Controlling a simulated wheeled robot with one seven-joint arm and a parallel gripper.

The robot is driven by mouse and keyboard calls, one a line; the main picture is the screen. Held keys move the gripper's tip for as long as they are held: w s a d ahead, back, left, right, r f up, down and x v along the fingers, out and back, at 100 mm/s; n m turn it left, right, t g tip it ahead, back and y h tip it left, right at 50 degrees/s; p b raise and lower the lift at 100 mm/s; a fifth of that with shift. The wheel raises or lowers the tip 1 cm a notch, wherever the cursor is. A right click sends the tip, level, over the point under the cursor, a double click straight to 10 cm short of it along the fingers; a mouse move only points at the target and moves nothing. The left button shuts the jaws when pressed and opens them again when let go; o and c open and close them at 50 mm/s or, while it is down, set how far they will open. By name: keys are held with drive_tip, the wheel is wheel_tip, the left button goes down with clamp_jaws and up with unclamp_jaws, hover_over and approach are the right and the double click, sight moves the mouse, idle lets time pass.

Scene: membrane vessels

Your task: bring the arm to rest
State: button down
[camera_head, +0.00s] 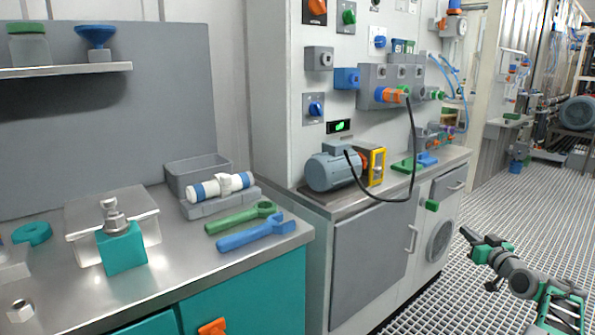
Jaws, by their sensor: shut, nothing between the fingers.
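My gripper (471,236) is at the lower right of the head view, at the end of my green and grey arm. It hangs over the grated floor (400,318), to the right of the cabinets, and points up and left. Its fingers look closed together with nothing between them. It appears apart from the cabinet and its green handle piece. The rest of my arm runs out of the picture at the lower right corner.
A steel worktop (190,275) at left holds a green wrench (240,218), a blue wrench (255,234), a white cylinder (221,186) and a teal block (122,248). A blue-grey motor (332,172) with a black cable stands on the middle cabinet. Grated floor at right is open.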

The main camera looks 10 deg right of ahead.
drive_tip(key=w+a+r+g+p, duration=0.35)
drive_tip(key=a+r+p, duration=0.55)
drive_tip(key=a+r, duration=0.4)
drive_tip(key=s+a+r+g+p, duration=0.1)
drive_tip(key=s+a+r+p, duration=0.15)
drive_tip(key=a, duration=0.35)
drive_tip(key=s+a+r+g+y+p, duration=0.1)
drive_tip(key=s+a+r+g+p, duration=0.1)
drive_tip(key=a+r+p, duration=0.3)
drive_tip(key=s+a+r+g+p, duration=0.1)
drive_tip(key=s+a+p, duration=0.15)
drive_tip(key=a, duration=0.45)
drive_tip(key=s+a+r+g+p, duration=0.25)
drive_tip(key=s+a+p, duration=0.25)
drive_tip(key=s+a, duration=0.25)
drive_tip(key=s+a+r+g+p, duration=0.25)
drive_tip(key=s+a+p, duration=0.3)
drive_tip(key=s, duration=0.35)
drive_tip(key=s+a+f+g+p, duration=0.1)
drive_tip(key=s+a+g+p, duration=0.1)
drive_tip(key=s, duration=1.2)
drive_tip(key=shift+s+a+h+p, duration=0.2)
drive_tip(key=shift+a+h+p, duration=0.1)
drive_tip(key=shift+p, duration=0.6)
